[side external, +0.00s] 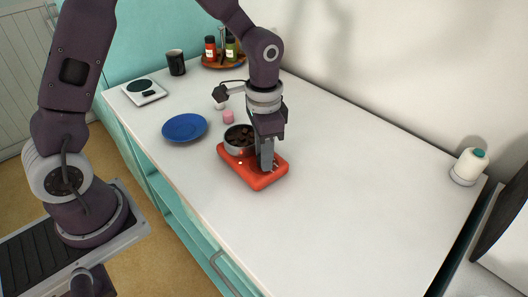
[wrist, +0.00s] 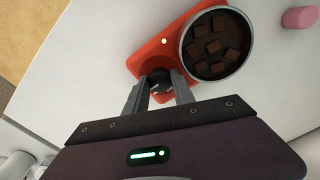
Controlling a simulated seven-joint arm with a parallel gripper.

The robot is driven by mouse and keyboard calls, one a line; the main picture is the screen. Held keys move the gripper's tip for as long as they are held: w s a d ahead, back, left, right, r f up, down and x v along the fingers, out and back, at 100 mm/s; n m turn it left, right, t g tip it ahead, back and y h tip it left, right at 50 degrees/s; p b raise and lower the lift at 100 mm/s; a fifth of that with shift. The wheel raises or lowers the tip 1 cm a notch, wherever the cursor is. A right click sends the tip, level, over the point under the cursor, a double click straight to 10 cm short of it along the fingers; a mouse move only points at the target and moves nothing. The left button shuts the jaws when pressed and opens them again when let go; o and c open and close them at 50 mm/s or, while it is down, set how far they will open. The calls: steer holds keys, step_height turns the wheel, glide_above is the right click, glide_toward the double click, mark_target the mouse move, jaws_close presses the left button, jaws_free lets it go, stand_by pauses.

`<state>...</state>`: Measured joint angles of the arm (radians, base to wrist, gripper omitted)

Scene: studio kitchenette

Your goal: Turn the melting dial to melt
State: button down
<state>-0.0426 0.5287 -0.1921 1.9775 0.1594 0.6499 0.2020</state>
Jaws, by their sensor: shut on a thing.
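The melting device has a red-orange base (side external: 262,181) on the white counter, and it also shows in the wrist view (wrist: 147,62). A round metal pot (side external: 238,149) with several brown chunks (wrist: 213,47) sits on the base. The dark dial (wrist: 158,81) is on the base beside the pot. My gripper (wrist: 158,95) points down at the dial, with its two fingers shut on it from both sides. In the side external view my gripper (side external: 266,166) hides the dial. The dial's setting marks are too small to read.
A blue plate (side external: 184,127), a pink piece (side external: 228,117), a white scale (side external: 144,91) and a black mug (side external: 176,62) stand on the left part. A tray with jars (side external: 222,60) is at the back. A white bottle (side external: 470,165) stands far right. The counter's middle right is clear.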

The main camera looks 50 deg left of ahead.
stand_by(0.4)
steer(key=c, duration=1.1)
jaws_free()
steer(key=shift+o, duration=0.2)
